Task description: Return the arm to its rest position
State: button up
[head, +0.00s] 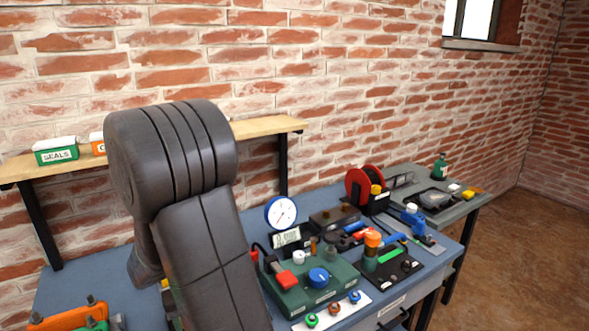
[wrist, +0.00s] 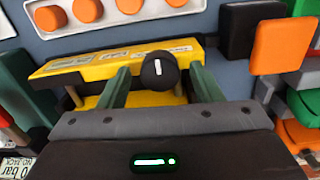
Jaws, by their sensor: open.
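My gripper (wrist: 161,80) shows in the wrist view with its two grey-green fingers spread apart. A round black knob (wrist: 158,71) with a white mark appears between the fingertips; I cannot tell if either finger touches it. The knob is on a yellow fixture (wrist: 90,70) with label plates. In the head view, my dark grey arm rises over the left part of the blue bench (head: 70,270), and its large links hide much of what lies behind. My gripper does not show there.
A wooden shelf (head: 255,128) with small boxes runs along the brick wall behind my arm. A dial gauge (head: 281,212), a green box with a blue knob (head: 318,277) and a red reel (head: 365,187) crowd the bench to the right. Orange discs (wrist: 129,5) line the wrist view's top.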

jog(key=m, duration=0.4)
jog(key=shift+p, duration=0.4)
jog(key=shift+m+p, duration=0.45)
jog(key=shift+m, duration=1.55)
